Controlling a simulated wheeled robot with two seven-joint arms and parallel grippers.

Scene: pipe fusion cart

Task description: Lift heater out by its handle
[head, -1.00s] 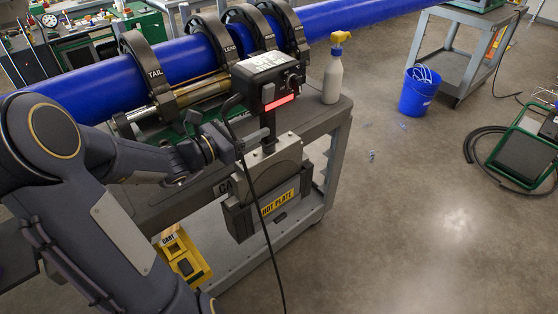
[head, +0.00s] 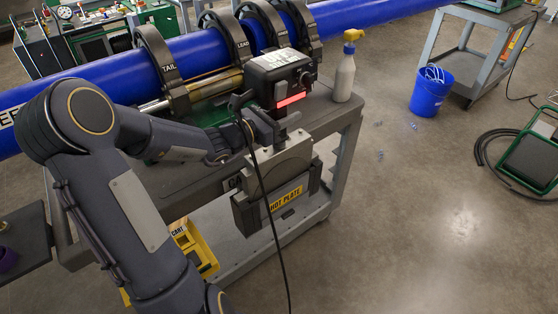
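My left gripper (head: 278,124) is at the neck, just under the control box, coming in from the left. Its fingers overlap the neck, and I cannot tell whether they are closed on it. A black cable hangs in front of the gripper and holder. My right gripper is out of view.
A blue pipe (head: 110,83) runs through black clamp rings (head: 157,55) behind the heater. A spray bottle (head: 345,74) stands on the cart top (head: 330,113) to the right. A blue bucket (head: 430,92) is on the floor. Floor right of the cart is mostly open.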

